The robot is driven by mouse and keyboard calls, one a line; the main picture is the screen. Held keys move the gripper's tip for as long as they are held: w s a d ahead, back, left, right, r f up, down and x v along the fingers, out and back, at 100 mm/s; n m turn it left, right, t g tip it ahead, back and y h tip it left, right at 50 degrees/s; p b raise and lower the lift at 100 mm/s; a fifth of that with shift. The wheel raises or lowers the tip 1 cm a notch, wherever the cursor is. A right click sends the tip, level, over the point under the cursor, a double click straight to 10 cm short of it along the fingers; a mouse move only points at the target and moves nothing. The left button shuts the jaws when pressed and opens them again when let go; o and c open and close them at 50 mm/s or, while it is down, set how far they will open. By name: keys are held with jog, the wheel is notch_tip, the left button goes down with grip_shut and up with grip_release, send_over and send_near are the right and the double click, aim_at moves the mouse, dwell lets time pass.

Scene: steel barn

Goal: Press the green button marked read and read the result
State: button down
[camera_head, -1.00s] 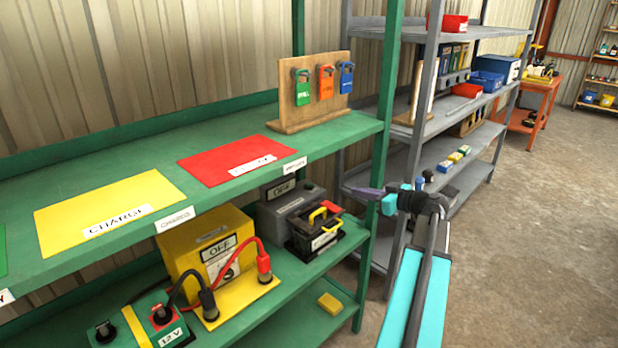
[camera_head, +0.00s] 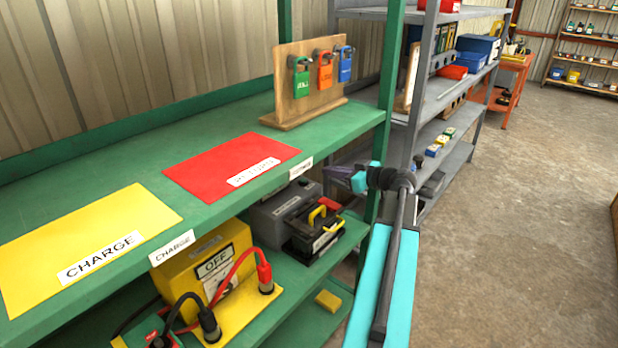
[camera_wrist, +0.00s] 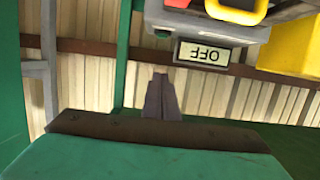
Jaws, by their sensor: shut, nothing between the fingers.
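A grey tester (camera_head: 283,208) stands on the lower green shelf behind a black battery (camera_head: 318,232) with a yellow handle. In the wrist view, upside down, the grey tester (camera_wrist: 225,29) has a display reading OFF (camera_wrist: 203,54). A small dark green spot (camera_wrist: 162,33), apparently a button, is beside the display; its marking is not legible. My gripper (camera_head: 342,176) is beside the shelf's front right post, right of the tester. Its purple fingers (camera_wrist: 162,80) are together and empty, apart from the tester. The tester is partly hidden by the upper shelf and battery.
The green upper shelf (camera_head: 225,133) overhangs the tester, with a green post (camera_head: 384,110) at its right end. A yellow charger (camera_head: 180,275) with red and black leads stands left of the battery. A padlock board (camera_head: 310,105) is above. Open floor (camera_head: 510,240) lies to the right.

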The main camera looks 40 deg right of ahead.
jog(key=shift+d, duration=0.1)
jog(key=p, duration=0.3)
send_over(309, 186)
notch_tip(309, 186, down, 2)
jog(key=shift+f, duration=2.25)
jog(key=shift+f, duration=0.15)
